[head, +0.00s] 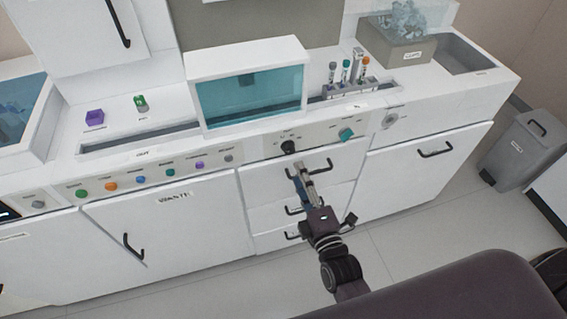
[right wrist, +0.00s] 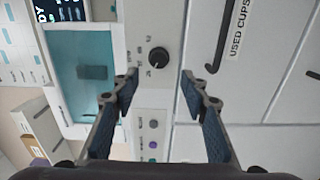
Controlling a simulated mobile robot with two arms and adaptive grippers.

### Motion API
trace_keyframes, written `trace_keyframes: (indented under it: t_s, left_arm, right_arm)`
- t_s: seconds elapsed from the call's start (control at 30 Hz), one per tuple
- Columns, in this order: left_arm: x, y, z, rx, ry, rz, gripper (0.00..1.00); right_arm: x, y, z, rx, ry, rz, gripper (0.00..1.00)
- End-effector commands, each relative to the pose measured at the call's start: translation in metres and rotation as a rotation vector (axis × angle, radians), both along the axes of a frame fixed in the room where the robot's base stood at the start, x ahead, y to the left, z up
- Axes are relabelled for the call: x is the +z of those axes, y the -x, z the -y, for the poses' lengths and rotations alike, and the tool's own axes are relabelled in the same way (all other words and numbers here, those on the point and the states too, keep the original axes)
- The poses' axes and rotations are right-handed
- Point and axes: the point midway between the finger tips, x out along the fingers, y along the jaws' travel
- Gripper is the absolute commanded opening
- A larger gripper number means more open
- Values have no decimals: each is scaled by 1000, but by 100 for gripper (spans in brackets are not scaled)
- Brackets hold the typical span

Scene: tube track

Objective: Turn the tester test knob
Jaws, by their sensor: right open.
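The test knob (head: 288,147) is a black round dial on the light front panel below the teal-windowed tester box (head: 250,95). In the right wrist view the knob (right wrist: 158,57) shows a pale pointer mark and small markings around it, too small to read. My right gripper (head: 300,172) is in front of the panel, just below the knob in the head view. In the right wrist view its fingers (right wrist: 159,82) are spread and empty, with the knob beyond and between them, apart from both. My left gripper is not in view.
A teal knob (head: 346,134) sits right of the black one. Coloured buttons (head: 154,174) line the panel to the left. Drawer handles (head: 318,167) project below. A tube rack (head: 350,88) stands on the counter, and a grey bin (head: 520,150) on the floor at right.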

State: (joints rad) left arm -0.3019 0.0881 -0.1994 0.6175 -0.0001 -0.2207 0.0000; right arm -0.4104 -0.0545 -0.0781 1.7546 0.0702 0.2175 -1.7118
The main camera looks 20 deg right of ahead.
Motion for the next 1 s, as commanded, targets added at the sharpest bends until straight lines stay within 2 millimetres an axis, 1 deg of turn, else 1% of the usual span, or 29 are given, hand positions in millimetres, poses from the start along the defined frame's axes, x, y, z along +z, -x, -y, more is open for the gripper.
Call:
trace_keyframes:
  t_s: [0.03,0.13,0.27,0.4,0.53,0.7,0.97,1.0]
  left_arm:
    - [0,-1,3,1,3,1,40]
    - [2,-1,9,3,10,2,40]
    - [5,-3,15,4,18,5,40]
    - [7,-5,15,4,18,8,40]
    - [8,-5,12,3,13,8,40]
    - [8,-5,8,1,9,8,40]
    - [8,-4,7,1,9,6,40]
    - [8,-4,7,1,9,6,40]
  right_arm:
    - [4,-3,1,-2,8,9,41]
    - [6,-12,1,-3,12,11,41]
    - [6,-31,0,-2,10,11,41]
    - [5,-53,-1,-2,9,10,41]
    - [5,-68,-2,-1,10,9,41]
    - [4,-77,-2,-1,9,7,41]
    - [3,-78,-2,-1,9,6,41]
    - [3,-78,-2,-1,9,7,38]
